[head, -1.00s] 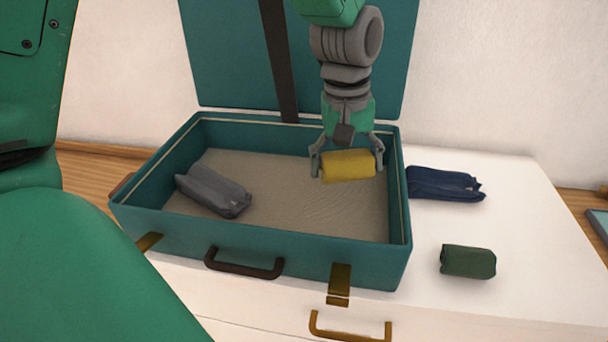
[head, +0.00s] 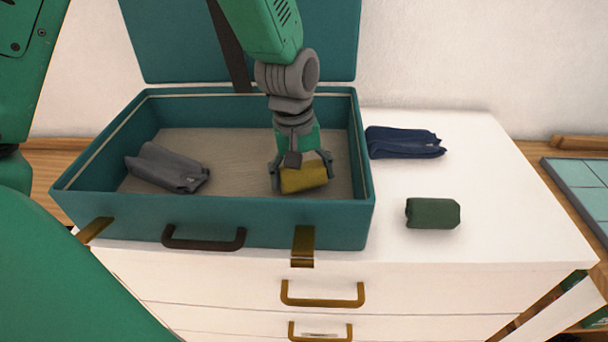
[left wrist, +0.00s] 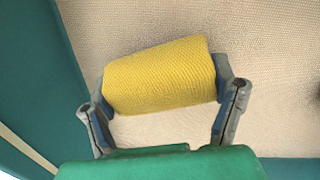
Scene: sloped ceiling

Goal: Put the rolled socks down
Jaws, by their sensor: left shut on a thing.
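The yellow rolled socks (head: 304,178) are held in my left gripper (head: 302,184), inside the right part of the open teal suitcase (head: 270,222). The fingers are shut on the two ends of the roll. In the left wrist view the yellow roll (left wrist: 160,78) lies crosswise between the fingertips (left wrist: 162,90), over the beige suitcase lining (left wrist: 255,40). The roll is low, near the suitcase floor; I cannot tell whether it touches. My right gripper is not in view.
A grey folded garment (head: 165,168) lies in the suitcase's left part. On the white dresser (head: 500,190), right of the suitcase, lie a navy folded garment (head: 403,142) and a dark green roll (head: 432,213). The suitcase walls surround the gripper; its lid stands open behind.

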